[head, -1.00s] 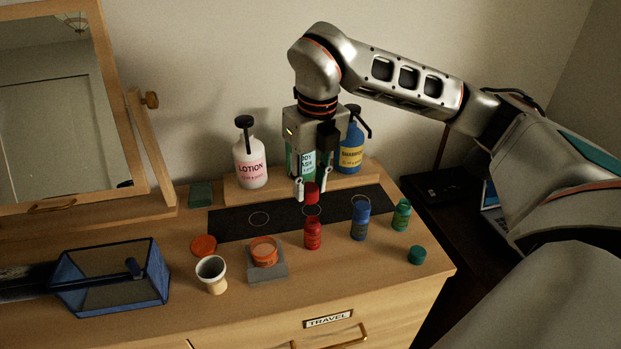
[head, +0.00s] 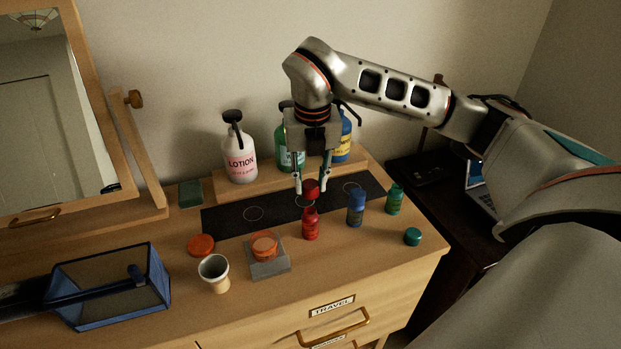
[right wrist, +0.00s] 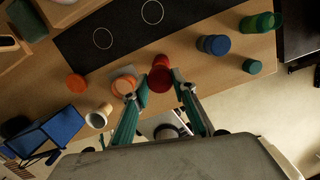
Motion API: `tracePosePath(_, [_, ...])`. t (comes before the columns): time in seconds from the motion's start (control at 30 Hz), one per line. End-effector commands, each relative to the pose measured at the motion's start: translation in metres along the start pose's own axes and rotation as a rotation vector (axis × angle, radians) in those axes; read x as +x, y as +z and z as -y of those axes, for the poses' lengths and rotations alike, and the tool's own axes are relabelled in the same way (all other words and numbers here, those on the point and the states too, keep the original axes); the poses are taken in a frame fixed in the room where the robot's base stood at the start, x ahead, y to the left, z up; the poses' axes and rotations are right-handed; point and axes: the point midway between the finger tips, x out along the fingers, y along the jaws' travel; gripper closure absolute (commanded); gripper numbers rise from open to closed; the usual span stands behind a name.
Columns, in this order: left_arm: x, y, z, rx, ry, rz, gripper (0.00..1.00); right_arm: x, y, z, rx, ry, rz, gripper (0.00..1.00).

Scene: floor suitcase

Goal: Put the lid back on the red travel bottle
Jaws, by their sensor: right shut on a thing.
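The red travel bottle (head: 310,225) stands upright on the dresser top, in front of the dark mat. The red lid (head: 311,188) is between the fingertips of my right gripper (head: 311,190), which is shut on it. In the head view the lid is directly above the bottle's neck; I cannot tell whether they touch. In the right wrist view the lid (right wrist: 160,80) is between the green-sided fingers (right wrist: 162,90), and the bottle is largely hidden by it.
A blue bottle (head: 356,208) and a green bottle (head: 395,199) stand close on the right, with a green lid (head: 412,237) in front. An open orange jar (head: 264,246) and a cup (head: 214,272) stand left. Pump bottles, including white lotion (head: 239,158), stand behind.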

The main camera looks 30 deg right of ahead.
Motion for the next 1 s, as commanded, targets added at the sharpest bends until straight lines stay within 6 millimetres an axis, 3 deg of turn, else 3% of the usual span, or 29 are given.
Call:
tracePosePath(0.13, [0.006, -0.007, -0.009, 0.008, 0.017, -0.037, 0.6, 0.017, -0.002, 0.0, -0.002, 0.001, 0.0, 0.81])
tracePosePath(0.5, [0.019, 0.014, -0.008, 0.015, 0.015, -0.025, 0.6, 0.044, -0.005, 0.0, 0.0, 0.0, -0.001, 0.81])
tracePosePath(1.0, [0.019, 0.015, -0.007, 0.015, 0.014, -0.024, 0.6, 0.047, -0.006, 0.0, -0.001, 0.0, 0.001, 0.81])
